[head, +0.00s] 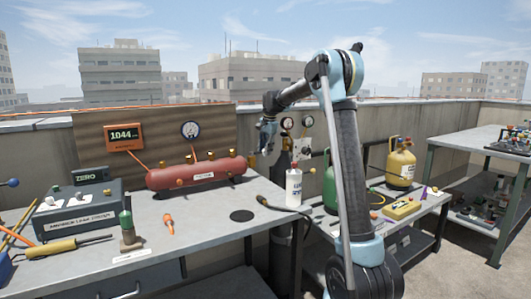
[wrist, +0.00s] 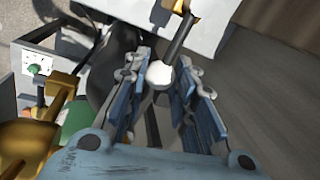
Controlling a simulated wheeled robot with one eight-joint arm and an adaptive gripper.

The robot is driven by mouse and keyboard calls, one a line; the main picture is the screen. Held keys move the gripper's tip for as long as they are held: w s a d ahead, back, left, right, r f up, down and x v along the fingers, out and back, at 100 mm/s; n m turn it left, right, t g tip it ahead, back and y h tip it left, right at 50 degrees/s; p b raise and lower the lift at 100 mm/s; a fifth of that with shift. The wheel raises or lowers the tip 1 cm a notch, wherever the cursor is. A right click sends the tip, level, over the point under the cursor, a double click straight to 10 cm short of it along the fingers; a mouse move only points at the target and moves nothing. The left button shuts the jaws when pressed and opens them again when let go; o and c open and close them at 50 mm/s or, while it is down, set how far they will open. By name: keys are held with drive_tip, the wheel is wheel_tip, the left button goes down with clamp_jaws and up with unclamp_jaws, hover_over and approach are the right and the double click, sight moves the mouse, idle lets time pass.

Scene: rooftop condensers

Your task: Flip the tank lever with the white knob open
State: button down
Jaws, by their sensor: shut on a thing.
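The red tank (head: 195,172) lies on the bench with several brass fittings along its top. In the wrist view a dark lever (wrist: 178,40) runs from a brass fitting (wrist: 182,8) at the top down to a white knob (wrist: 159,73). My gripper (wrist: 160,80) has its two blue-grey fingers on either side of the knob and is shut on it. In the head view my gripper (head: 267,138) is beyond the tank's right end; the knob and lever cannot be made out there.
A white bottle (head: 293,188) stands near the bench's right edge. An amplifier-like grey box (head: 78,210) and hand tools occupy the left. The bench's front middle is fairly clear.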

drive_tip(key=shift+w, duration=0.1)
drive_tip(key=c, duration=1.3)
unclamp_jaws()
wheel_tip(320, 180, up, 12)
drive_tip(key=s+d, duration=0.1)
drive_tip(key=shift+s+d+f, duration=0.15)
drive_tip(key=shift+s+d, duration=0.15)
drive_tip(key=shift+d, duration=0.05)
